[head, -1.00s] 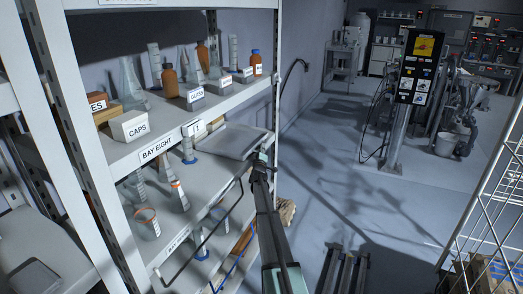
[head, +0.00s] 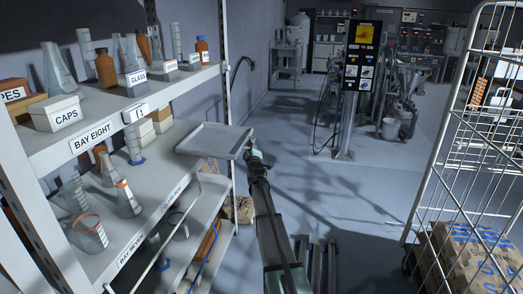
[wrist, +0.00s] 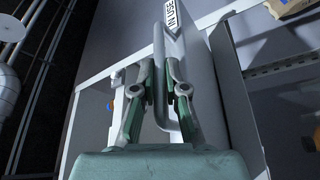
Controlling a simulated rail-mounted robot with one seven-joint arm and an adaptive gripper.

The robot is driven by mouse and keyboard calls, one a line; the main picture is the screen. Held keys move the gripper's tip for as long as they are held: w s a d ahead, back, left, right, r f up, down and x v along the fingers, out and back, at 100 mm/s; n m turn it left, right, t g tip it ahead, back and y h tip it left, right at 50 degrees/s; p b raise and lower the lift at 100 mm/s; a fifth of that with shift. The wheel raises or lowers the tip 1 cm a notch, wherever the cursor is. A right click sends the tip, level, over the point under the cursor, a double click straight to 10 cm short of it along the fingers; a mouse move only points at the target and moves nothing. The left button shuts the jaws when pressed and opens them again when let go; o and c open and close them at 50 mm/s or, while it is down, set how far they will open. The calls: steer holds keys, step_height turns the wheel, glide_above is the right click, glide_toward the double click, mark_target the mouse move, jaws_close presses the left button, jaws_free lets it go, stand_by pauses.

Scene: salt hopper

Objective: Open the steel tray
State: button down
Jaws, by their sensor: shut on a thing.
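The steel tray (head: 213,141) is a shallow grey tray with a raised rim. In the head view it sits at the right end of the middle shelf and juts out past the shelf's front edge. My gripper (head: 249,152) is at the tray's front right corner. In the wrist view my gripper (wrist: 160,78) has its two green-and-grey fingers closed around a grey bar handle (wrist: 159,42) at the tray's front. A white label with dark letters shows beside the handle. The tray looks empty. The fingertips' contact is partly hidden by the bar.
The shelf unit at left holds flasks, bottles and a white CAPS box (head: 57,113). Orange-ringed flasks (head: 122,198) stand on the shelf left of the tray. A wire cage trolley (head: 440,175) stands at right. A slatted pallet (head: 316,262) lies on the floor; the aisle beyond is open.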

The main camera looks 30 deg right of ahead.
steer(key=shift+s+d, duration=0.4)
steer(key=c, duration=1.5)
jaws_free()
steer(key=v, duration=1.2)
steer(key=shift+w, duration=0.1)
